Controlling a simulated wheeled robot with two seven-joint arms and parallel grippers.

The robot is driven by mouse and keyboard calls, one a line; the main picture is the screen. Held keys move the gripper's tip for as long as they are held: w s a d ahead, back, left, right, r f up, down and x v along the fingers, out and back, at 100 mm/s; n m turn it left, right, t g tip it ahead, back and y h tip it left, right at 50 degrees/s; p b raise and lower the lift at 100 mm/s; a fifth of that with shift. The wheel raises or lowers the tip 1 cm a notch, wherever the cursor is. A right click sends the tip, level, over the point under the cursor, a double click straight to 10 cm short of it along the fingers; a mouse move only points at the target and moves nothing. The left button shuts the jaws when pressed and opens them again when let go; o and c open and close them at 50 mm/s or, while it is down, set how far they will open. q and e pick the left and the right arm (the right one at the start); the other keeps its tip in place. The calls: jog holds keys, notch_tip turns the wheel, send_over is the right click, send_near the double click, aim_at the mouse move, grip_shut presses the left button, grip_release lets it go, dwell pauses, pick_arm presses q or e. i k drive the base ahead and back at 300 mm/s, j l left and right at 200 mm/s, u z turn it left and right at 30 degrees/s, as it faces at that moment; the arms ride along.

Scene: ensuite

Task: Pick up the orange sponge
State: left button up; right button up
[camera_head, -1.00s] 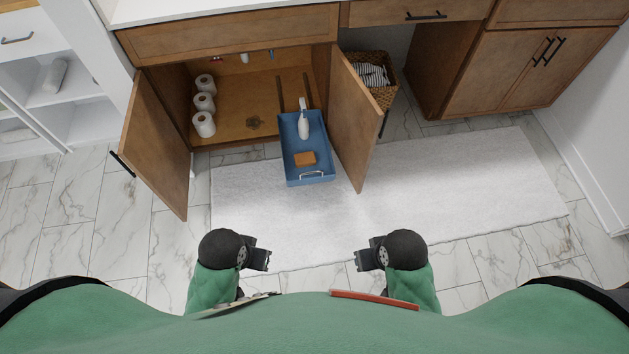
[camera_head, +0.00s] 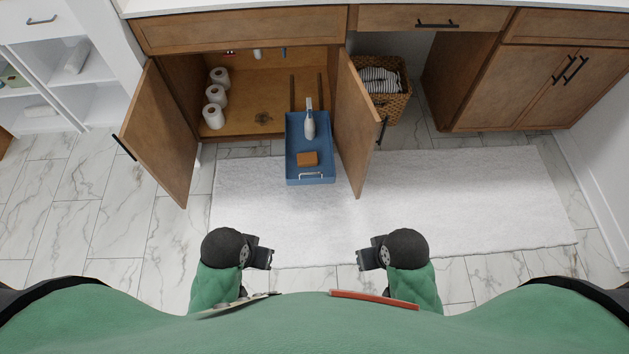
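The orange sponge (camera_head: 307,159) lies in the front part of a blue pull-out tray (camera_head: 310,182), which extends from the open cabinet over the rug. A white spray bottle (camera_head: 309,124) stands behind the sponge in the same tray. My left gripper (camera_head: 267,258) is in front of the tray and to its left, apart from it. My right gripper (camera_head: 363,259) is in front of the tray and to its right. Neither touches anything. Both are seen from above, and their finger gaps are too small to make out.
Open cabinet doors flank the tray: the left door (camera_head: 160,138) and the right door (camera_head: 357,125), which is close to the tray. Several toilet rolls (camera_head: 213,117) stand inside. A wicker basket (camera_head: 396,103) is at right. The white rug (camera_head: 460,195) is clear.

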aim_at(307, 159)
jog(key=j+z, duration=0.45)
jog(key=j, duration=0.45)
jog(key=k+j+z, duration=0.1)
jog(key=j+z, duration=0.35)
jog(key=j, duration=0.5)
